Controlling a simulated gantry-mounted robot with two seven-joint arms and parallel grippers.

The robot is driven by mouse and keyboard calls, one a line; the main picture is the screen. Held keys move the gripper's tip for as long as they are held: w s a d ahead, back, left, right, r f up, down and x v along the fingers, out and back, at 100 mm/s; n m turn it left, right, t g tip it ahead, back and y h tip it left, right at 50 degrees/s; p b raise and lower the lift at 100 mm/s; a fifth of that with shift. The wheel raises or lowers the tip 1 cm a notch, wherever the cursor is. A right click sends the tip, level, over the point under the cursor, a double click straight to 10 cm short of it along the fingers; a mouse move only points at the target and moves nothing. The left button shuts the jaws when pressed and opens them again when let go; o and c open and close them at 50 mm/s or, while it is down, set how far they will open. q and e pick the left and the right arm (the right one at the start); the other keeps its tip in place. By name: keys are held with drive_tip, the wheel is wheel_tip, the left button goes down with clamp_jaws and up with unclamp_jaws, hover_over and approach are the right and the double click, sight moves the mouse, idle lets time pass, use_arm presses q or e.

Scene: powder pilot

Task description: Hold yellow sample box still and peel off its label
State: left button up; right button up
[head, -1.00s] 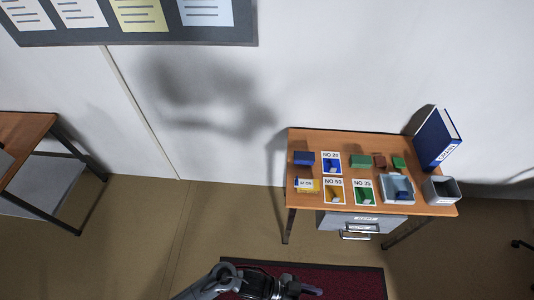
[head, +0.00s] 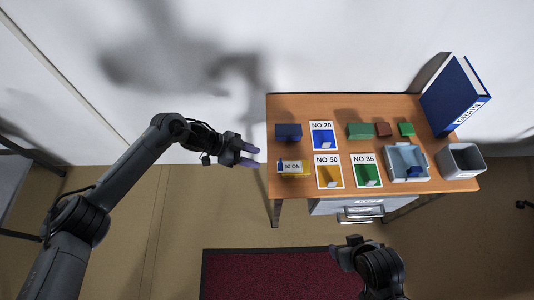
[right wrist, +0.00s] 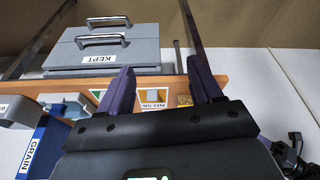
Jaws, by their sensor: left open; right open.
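The yellow sample box (head: 293,174) lies at the left end of the wooden table, near its front edge. A white label reading NO 20 (head: 291,167) is on it, upside down in the head view. My left gripper (head: 252,155) is open and empty, just left of the table edge and apart from the box. My right gripper (right wrist: 164,90) is open with nothing between its fingers in the right wrist view. In the head view my right arm is in front of the table, over the red mat.
The table (head: 350,109) also holds a blue box (head: 289,131), green boxes, a red-brown block, and cards NO 20, NO 50 and NO 35. A grey tray (head: 396,176), a bin (head: 461,160) and a blue GRAIN binder (head: 454,96) stand right.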

drive_tip(key=o, duration=0.4)
drive_tip(key=shift+w+f+m, duration=0.1)
drive_tip(key=shift+w+m, duration=0.2)
drive_tip(key=shift+w, duration=0.35)
drive_tip(key=m+g, duration=0.3)
drive_tip(key=m, duration=1.6)
hover_over(305, 167)
drive_tip(key=shift+r, duration=0.25)
wheel_tip(305, 167, down, 10)
drive_tip(key=shift+f, duration=0.25)
